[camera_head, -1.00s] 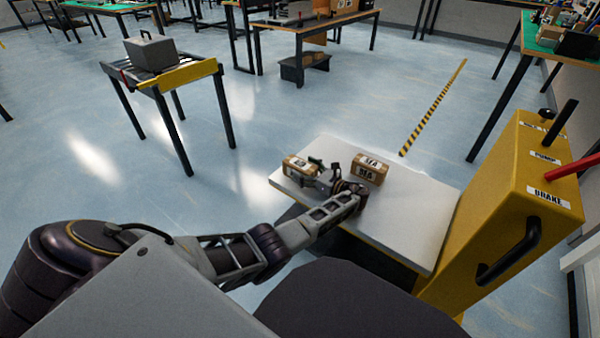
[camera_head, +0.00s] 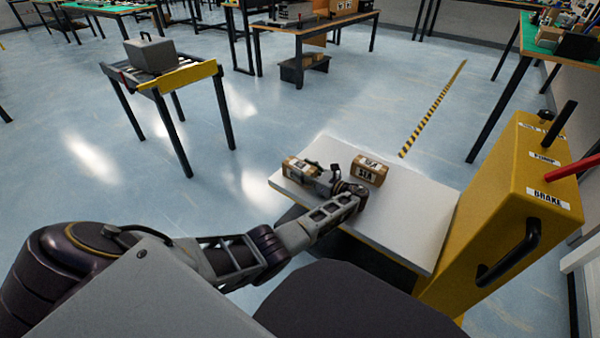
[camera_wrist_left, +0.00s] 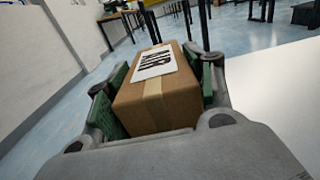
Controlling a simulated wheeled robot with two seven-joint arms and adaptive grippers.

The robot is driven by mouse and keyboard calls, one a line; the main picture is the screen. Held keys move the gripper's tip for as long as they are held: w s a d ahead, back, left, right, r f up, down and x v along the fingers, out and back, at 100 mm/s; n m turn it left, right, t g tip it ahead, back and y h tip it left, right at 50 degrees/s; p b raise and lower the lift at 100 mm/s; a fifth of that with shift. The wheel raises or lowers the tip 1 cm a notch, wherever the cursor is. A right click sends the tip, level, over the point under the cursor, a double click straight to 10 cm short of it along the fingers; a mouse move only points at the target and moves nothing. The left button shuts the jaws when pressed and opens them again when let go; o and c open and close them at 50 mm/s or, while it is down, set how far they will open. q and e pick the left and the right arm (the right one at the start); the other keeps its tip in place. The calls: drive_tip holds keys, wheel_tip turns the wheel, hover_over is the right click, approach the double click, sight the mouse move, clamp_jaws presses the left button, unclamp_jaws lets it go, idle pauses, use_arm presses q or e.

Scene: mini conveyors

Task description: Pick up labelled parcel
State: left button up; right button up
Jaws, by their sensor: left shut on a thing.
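A brown cardboard parcel with a white label (camera_head: 298,169) sits at the left corner of the white platform (camera_head: 410,215). In the left wrist view the same parcel (camera_wrist_left: 160,92) fills the space between the green finger pads, and its label appears to read "AIR". My left gripper (camera_head: 318,174) is shut on this parcel, with a pad on each side. A second brown parcel (camera_head: 370,170), labelled "SEA", lies on the platform to the right, apart from the gripper. My right gripper does not show in either view.
A yellow control box (camera_head: 525,190) with a "BRAKE" label, black handle and red lever stands right of the platform. A small roller conveyor (camera_head: 183,76) holds a grey case (camera_head: 150,54) at the upper left. The platform's right part is bare.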

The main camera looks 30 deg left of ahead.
use_arm(q)
drive_tip(key=shift+r, duration=0.2)
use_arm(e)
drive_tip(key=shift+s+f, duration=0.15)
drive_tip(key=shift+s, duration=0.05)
use_arm(q)
drive_tip(key=shift+r+p, duration=0.55)
drive_tip(key=shift+r, duration=0.1)
wheel_tip(320, 180, up, 6)
drive_tip(key=p, duration=0.3)
drive_tip(key=shift+p, duration=0.4)
drive_tip(key=shift+r+p, duration=0.65)
drive_tip(key=shift+r, duration=0.55)
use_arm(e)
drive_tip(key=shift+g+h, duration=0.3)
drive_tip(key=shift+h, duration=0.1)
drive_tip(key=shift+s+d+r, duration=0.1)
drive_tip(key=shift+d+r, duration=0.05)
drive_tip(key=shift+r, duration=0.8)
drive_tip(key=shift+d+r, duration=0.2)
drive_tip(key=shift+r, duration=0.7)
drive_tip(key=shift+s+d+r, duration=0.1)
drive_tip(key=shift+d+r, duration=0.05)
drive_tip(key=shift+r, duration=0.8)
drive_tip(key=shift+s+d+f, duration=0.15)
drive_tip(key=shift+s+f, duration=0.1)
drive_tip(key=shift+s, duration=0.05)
